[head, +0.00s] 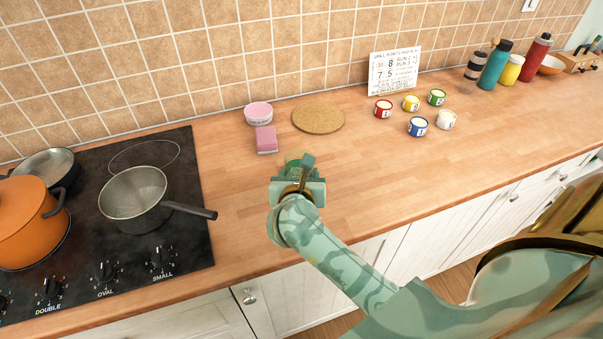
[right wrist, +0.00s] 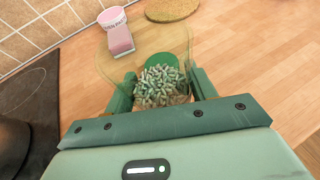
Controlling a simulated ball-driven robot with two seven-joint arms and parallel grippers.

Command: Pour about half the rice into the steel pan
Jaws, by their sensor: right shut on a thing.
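My right gripper (head: 297,190) is over the wooden counter, to the right of the hob. In the right wrist view my right gripper (right wrist: 161,92) is shut on a see-through container (right wrist: 108,65) with pale rice grains (right wrist: 158,86) inside. In the head view the gripper mostly hides the container (head: 297,160); whether it touches the counter is unclear. The steel pan (head: 135,195) stands on the hob, left of the gripper, its black handle pointing right towards the gripper. No rice shows in the pan. My left gripper is out of view.
An orange pot (head: 28,225) and another pan (head: 45,165) stand on the black hob (head: 178,160). Behind the gripper are a pink sponge (head: 266,140), a pink-topped tub (head: 258,115) and a cork mat (head: 318,118). Several small paint pots (head: 418,126) stand to the right.

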